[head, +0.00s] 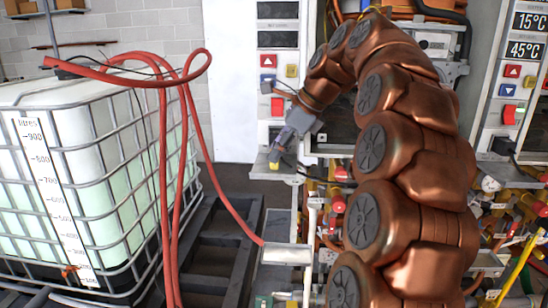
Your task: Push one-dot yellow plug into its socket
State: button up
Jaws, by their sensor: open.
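My gripper (281,148) reaches down and left from my copper arm, at a small ledge (262,168) on the front of the heater unit. Its jaws are open. A small yellow piece (276,161), perhaps the yellow plug, shows at the fingertips over the ledge. Its dots are too small to read, and I cannot tell whether it touches the fingers. A yellow square (291,71) is on the heater's front panel above, beside a red button (268,61). I cannot tell whether it is the socket. My arm hides much of the unit.
A caged liquid tank (90,170) stands at left, with a red hose (180,140) looping from its top toward the heater. Dense pipes and valves (500,205) fill the lower right. Another heater panel (522,75) is at far right. A dark pallet (220,245) lies below.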

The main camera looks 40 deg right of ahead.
jog(key=shift+x, duration=0.85)
jog(key=c, duration=0.6)
jog(key=shift+r, duration=0.15)
jog(key=shift+r+b, duration=0.35)
jog(key=shift+r, duration=1.2)
jog(key=s+a+b, duration=0.1)
jog(key=s+a, duration=0.1)
jog(key=a, duration=0.2)
jog(key=s+a+r+b, duration=0.1)
jog(key=s+a, duration=0.2)
jog(key=a, duration=0.2)
jog(key=s+a+b, duration=0.1)
jog(key=s+a, duration=0.2)
jog(key=a, duration=0.2)
jog(key=shift+r, duration=0.3)
